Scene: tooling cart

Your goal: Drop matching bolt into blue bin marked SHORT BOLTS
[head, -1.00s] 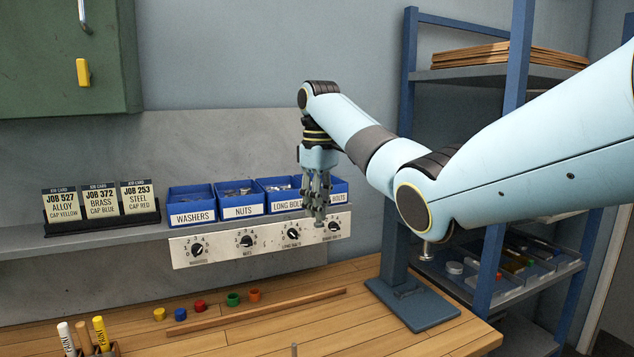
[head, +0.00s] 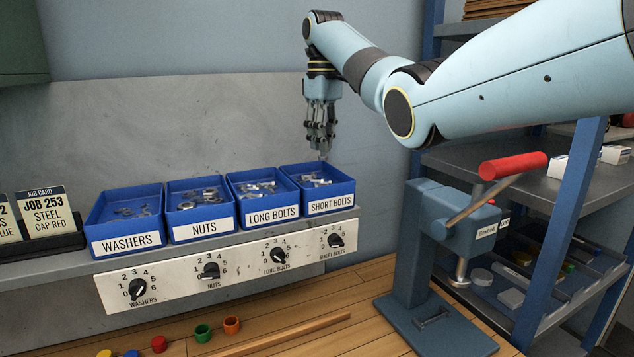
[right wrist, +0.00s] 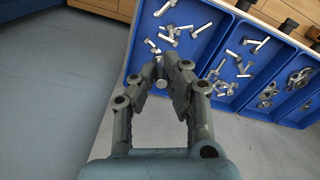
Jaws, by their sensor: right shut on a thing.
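The blue bin marked SHORT BOLTS (head: 331,204) is the rightmost of the row of bins on the shelf, with several bolts inside. My right gripper (head: 321,148) hangs fingers-down above this bin, toward its back, clear of its rim. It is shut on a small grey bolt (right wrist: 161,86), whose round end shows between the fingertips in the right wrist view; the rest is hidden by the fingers. In that view the fingertips (right wrist: 167,70) appear by the edge of a blue bin of bolts. My left gripper is out of view.
Blue bins marked LONG BOLTS (head: 272,215), NUTS (head: 204,228) and WASHERS (head: 127,243) stand to the left. A dial panel (head: 235,263) is below. A JOB 253 STEEL CAP RED card (head: 45,213) is at left. A blue press with a red handle (head: 513,166) stands at right.

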